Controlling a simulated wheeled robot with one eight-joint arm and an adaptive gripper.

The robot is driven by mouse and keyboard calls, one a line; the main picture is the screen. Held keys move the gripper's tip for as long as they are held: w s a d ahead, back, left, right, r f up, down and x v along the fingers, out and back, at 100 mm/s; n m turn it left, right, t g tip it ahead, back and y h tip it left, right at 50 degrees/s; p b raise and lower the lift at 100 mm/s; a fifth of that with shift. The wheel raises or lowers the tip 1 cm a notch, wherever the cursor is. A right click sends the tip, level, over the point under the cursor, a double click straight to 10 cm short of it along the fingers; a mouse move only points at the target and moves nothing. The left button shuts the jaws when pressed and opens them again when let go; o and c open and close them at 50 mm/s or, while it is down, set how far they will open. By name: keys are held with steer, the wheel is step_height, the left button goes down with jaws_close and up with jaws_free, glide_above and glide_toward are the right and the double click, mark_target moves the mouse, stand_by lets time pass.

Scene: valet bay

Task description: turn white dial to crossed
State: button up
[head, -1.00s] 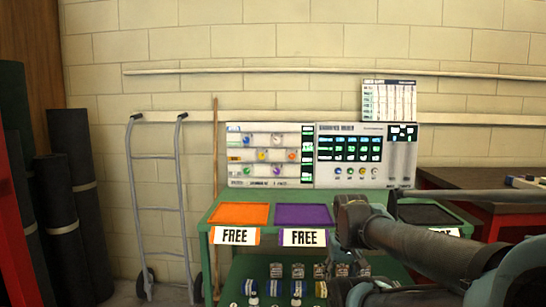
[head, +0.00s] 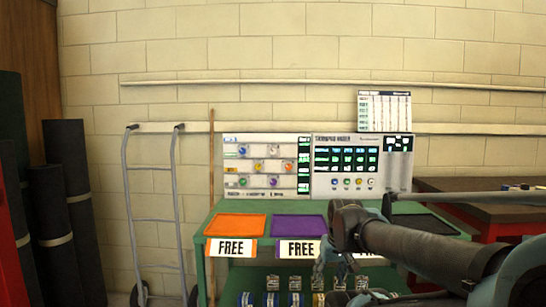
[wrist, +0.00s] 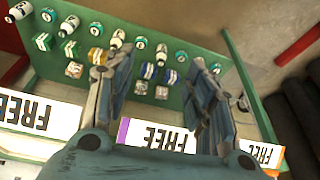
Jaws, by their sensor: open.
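A small pale dial (head: 371,183), which looks white, sits at the right end of a row of dials low on the right-hand control panel (head: 322,185). It is too small to read its pointer or marks.
The green bench (head: 214,214) bears an orange tray (head: 235,225), a purple tray (head: 299,225) and a dark tray. A hand truck (head: 153,219) and a pole (head: 211,170) stand left; a dark-topped red table (head: 470,200) is right.

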steer(key=w+a+r+t, duration=0.1)
steer(key=w+a+r, duration=0.1)
steer(key=w, duration=0.3)
steer(key=w+a+r+n+t+y, duration=0.1)
steer(key=w+a+r+t, duration=0.1)
steer(key=w, duration=0.4)
steer(key=w+a+r+n+t+y, duration=0.1)
steer(key=w+a+r, duration=0.2)
steer(key=w+r, duration=0.1)
steer(key=shift+w+r+t, duration=0.15)
steer(key=shift+w+t, duration=0.15)
steer(key=shift+w, duration=0.5)
steer(key=w+a+r+n+t+y, duration=0.1)
steer(key=w+a+r+t, duration=0.3)
steer(key=w, duration=0.4)
steer(key=w+a+r+n+t+y, duration=0.1)
steer(key=w+a+r+t, duration=0.15)
steer(key=w+r, duration=0.45)
steer(key=m+t+h, duration=0.5)
steer(key=t, duration=0.3)
glide_toward(273, 152)
steer(key=x, duration=0.9)
steer(key=shift+w+r, duration=0.15)
steer(key=shift+c, duration=0.6)
steer(key=c, duration=0.9)
